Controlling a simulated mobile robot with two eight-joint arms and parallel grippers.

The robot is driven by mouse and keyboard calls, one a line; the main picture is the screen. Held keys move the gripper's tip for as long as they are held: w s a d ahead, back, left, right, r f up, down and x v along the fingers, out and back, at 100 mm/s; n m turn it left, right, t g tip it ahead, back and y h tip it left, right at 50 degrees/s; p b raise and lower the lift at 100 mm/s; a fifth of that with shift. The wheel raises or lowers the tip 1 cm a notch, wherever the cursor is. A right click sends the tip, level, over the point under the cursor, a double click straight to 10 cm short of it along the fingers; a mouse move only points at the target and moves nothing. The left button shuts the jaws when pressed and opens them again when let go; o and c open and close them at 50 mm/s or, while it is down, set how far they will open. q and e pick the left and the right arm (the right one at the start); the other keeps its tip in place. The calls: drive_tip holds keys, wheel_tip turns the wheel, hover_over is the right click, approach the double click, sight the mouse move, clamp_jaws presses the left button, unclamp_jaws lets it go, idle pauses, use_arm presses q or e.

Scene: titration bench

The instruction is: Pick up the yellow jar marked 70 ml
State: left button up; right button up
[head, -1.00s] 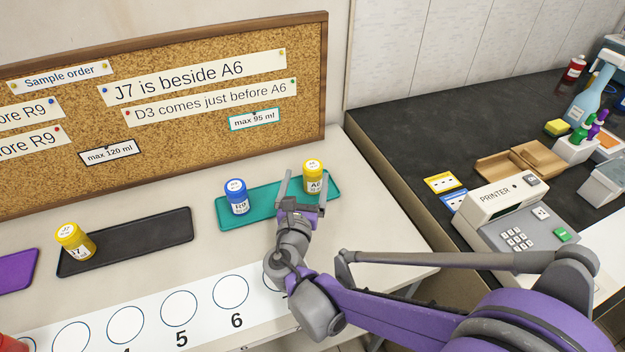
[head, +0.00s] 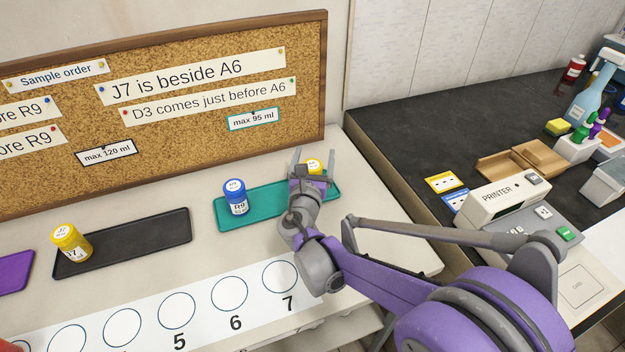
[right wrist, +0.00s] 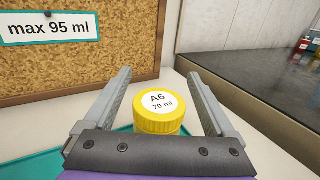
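The yellow jar (right wrist: 158,112), its lid marked A6 and 70 ml, stands on the teal tray (head: 262,207) near its right end. In the head view only the top of this jar (head: 314,165) shows behind my gripper. My right gripper (head: 313,154) is open, with its fingers on either side of the jar. In the right wrist view the jar is between the two fingers (right wrist: 160,92), with gaps on both sides.
A blue jar marked R9 (head: 235,197) stands at the tray's left end. Another yellow jar (head: 72,243) stands on a black tray (head: 150,240). The corkboard (head: 200,150) rises behind. A dark counter with a printer (head: 510,200) is to the right.

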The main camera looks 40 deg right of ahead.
clamp_jaws()
idle(0.4)
